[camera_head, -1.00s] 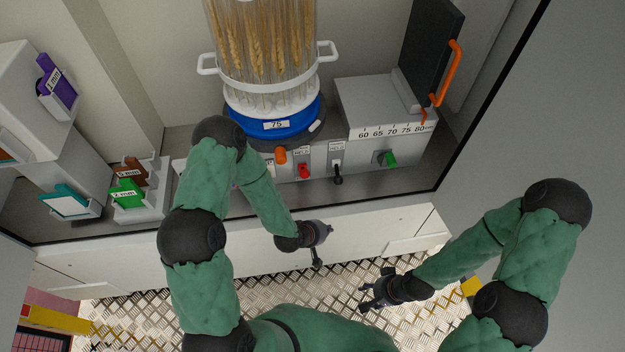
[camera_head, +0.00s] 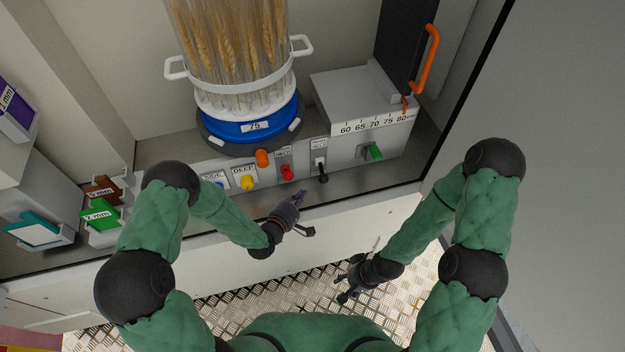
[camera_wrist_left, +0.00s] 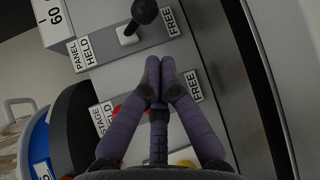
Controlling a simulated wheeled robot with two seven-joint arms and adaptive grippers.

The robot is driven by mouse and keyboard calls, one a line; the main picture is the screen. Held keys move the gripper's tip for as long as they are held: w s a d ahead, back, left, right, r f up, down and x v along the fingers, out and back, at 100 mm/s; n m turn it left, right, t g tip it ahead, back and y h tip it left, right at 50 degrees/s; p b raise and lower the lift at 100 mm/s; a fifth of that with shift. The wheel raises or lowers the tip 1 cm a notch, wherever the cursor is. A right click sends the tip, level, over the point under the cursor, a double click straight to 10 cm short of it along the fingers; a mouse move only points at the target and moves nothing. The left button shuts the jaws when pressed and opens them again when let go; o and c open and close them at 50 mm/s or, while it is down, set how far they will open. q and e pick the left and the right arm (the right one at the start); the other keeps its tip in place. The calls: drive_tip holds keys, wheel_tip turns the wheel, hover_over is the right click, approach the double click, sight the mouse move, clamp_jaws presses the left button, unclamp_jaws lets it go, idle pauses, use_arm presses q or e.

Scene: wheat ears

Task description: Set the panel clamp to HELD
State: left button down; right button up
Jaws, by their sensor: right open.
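The panel clamp is a small lever with a black knob (camera_head: 323,178) on the console front. In the left wrist view its knob (camera_wrist_left: 145,12) leans from its white base (camera_wrist_left: 128,36) toward the FREE label (camera_wrist_left: 170,20), away from the PANEL HELD label (camera_wrist_left: 84,50). My left gripper (camera_head: 301,192) is just below and left of the lever in the head view. In the left wrist view its fingertips (camera_wrist_left: 160,62) are together, apart from the knob, with nothing visible between them. My right gripper (camera_head: 345,285) is open and empty, lower, over the floor.
The red stage clamp (camera_head: 287,172) is left of the panel clamp and partly hidden behind my left fingers in the wrist view. A yellow knob (camera_head: 247,182), an orange knob (camera_head: 262,157) and a green knob (camera_head: 376,151) are nearby. The blue-based wheat holder (camera_head: 250,133) stands above.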

sight(322, 173)
use_arm(q)
drive_tip(key=b+x, duration=0.2)
drive_tip(key=x, duration=0.6)
drive_tip(key=shift+w+d+f+b, duration=0.15)
drive_tip(key=shift+w+d+b, duration=0.05)
drive_tip(key=shift+w+b, duration=0.1)
drive_tip(key=shift+w+d+f, duration=0.1)
drive_tip(key=shift+w+d, duration=0.15)
drive_tip(key=shift+w, duration=0.35)
drive_tip(key=shift+s, duration=0.1)
drive_tip(key=shift+s+g, duration=0.1)
drive_tip(key=shift+g, duration=0.2)
